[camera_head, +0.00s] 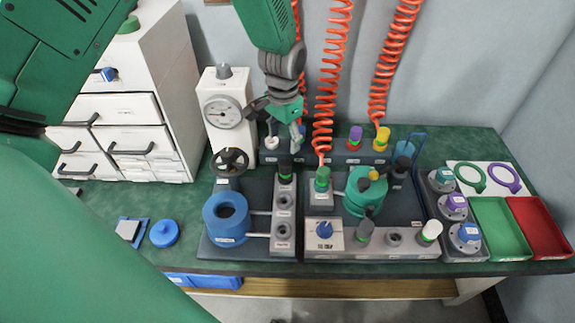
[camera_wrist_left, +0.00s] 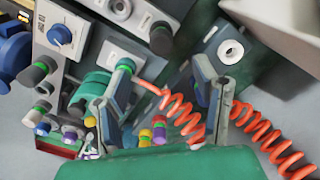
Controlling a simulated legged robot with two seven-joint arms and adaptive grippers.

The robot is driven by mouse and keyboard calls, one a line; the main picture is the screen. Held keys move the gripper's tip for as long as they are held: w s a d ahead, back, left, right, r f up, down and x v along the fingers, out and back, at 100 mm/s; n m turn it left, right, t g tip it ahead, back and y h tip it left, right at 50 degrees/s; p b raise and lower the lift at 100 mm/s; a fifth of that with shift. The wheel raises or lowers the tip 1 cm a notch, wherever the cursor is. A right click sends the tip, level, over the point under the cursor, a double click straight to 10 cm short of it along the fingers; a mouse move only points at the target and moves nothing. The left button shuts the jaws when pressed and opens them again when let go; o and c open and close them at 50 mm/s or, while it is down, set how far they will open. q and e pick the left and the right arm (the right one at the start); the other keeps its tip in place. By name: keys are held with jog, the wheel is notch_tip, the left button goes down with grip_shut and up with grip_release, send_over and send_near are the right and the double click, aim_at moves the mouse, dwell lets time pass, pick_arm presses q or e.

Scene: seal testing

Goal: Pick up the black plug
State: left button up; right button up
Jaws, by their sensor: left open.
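The black plug (camera_head: 285,168) stands upright, with a green band, at the back of the grey block beside the blue ring fixture. In the left wrist view a dark plug with a green band (camera_wrist_left: 160,38) shows beyond the fingers, near the top middle. My left gripper (camera_head: 275,125) hangs above and behind the plug, near the gauge. Its two fingers are spread apart with nothing between them, and they also show in the left wrist view (camera_wrist_left: 165,68). The gripper is clear of the plug. My right gripper is not in view.
Orange coiled hoses (camera_head: 330,75) hang just right of the gripper. A white gauge box (camera_head: 223,112) stands to its left. A black handwheel (camera_head: 230,162) is left of the plug. Purple (camera_head: 355,137) and yellow (camera_head: 382,138) plugs stand at the back.

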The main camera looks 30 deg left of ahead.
pick_arm(q)
send_over(286, 170)
jog(key=a, duration=0.2)
jog(key=f, duration=0.4)
jog(key=shift+w+a+f, duration=0.15)
jog(key=shift+w, duration=0.25)
jog(key=f, duration=0.1)
jog(key=f+b, duration=0.1)
jog(key=shift+w+d+f, duration=0.1)
jog(key=shift+d+f, duration=0.45)
jog(key=shift+d, duration=0.35)
jog(key=shift+d+f, duration=0.15)
jog(key=shift+f, duration=0.2)
jog(key=f, duration=0.2)
jog(key=a+f+b, duration=0.1)
jog(key=f, duration=0.1)
jog(key=shift+w, duration=0.2)
jog(key=shift+a+f, duration=0.35)
jog(key=shift+a, duration=0.05)
jog(key=shift+d+r, duration=0.1)
jog(key=shift+d, duration=0.1)
jog(key=shift+c, duration=0.5)
jog(key=shift+d, duration=0.3)
jog(key=c, duration=0.7)
jog(key=shift+d+r, duration=0.1)
jog(key=shift+d, duration=0.1)
grip_shut()
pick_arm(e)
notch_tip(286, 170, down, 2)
